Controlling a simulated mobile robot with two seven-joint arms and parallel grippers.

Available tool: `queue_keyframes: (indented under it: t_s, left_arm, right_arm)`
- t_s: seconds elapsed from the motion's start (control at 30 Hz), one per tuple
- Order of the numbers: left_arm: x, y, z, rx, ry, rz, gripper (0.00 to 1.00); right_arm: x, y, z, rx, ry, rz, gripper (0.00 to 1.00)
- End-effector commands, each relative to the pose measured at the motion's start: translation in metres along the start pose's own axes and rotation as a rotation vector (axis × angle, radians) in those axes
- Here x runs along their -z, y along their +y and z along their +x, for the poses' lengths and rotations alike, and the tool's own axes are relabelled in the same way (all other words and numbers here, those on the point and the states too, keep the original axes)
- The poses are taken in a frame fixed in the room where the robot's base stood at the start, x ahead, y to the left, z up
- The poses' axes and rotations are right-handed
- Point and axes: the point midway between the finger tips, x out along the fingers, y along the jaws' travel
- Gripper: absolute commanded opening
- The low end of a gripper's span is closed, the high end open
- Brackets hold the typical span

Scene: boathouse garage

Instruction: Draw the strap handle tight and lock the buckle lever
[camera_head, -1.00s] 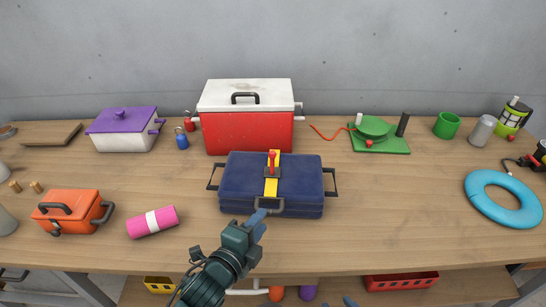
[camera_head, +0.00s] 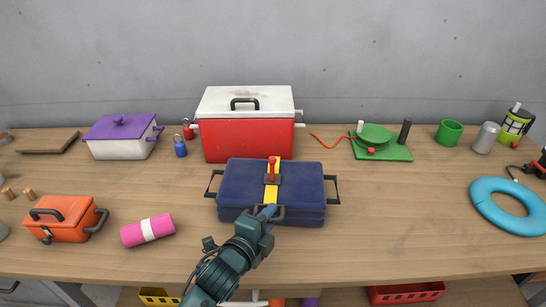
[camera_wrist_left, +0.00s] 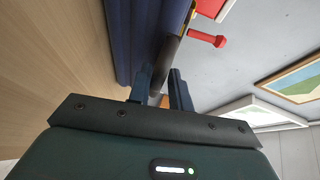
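The dark blue case (camera_head: 235,190) lies on the bench with a yellow strap (camera_head: 271,195) over its middle. A red buckle lever (camera_head: 272,168) stands upright on a dark buckle base at the strap's upper part. The grey strap handle (camera_head: 290,215) hangs at the case's front edge. My left gripper (camera_head: 268,211) is at this handle. In the left wrist view its two fingers (camera_wrist_left: 160,88) stand on either side of the dark handle bar (camera_wrist_left: 167,55). The gap is narrow, and whether they press on it is unclear. The red lever also shows there (camera_wrist_left: 207,39). My right gripper is out of view.
A red and white cooler (camera_head: 246,138) stands right behind the case. A pink roll (camera_head: 148,230) and an orange box (camera_head: 68,218) lie to the left, a blue ring (camera_head: 490,205) to the right.

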Motion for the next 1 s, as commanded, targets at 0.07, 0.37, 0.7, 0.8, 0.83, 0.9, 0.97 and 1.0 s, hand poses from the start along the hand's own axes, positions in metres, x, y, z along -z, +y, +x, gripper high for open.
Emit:
queue_keyframes:
  t_s: [0.07,0.37,0.7,0.8,0.83,0.9,0.97,1.0]
  left_arm:
    - [0.000,0.005,0.000,-0.011,-0.002,-0.001,0.10]
    - [0.000,0.008,-0.001,-0.019,-0.002,-0.002,0.00]
    - [0.001,0.011,-0.004,-0.026,-0.003,-0.004,0.00]
    - [0.002,0.013,-0.007,-0.027,-0.003,-0.005,0.00]
    - [0.002,0.013,-0.007,-0.028,-0.003,-0.005,0.00]
    - [0.003,0.014,-0.009,-0.028,-0.003,-0.004,0.00]
    - [0.004,0.014,-0.011,-0.028,-0.003,-0.004,0.00]
    - [0.004,0.014,-0.012,-0.028,-0.003,-0.003,0.00]
  right_arm:
    - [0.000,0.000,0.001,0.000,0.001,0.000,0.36]
    - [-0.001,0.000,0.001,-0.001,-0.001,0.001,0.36]
    - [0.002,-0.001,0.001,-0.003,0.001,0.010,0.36]
    - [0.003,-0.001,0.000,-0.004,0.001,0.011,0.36]
    - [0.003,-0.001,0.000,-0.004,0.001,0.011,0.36]
    - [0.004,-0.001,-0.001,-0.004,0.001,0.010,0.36]
    - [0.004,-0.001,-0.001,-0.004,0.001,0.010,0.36]
    - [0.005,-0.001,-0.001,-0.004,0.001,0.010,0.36]
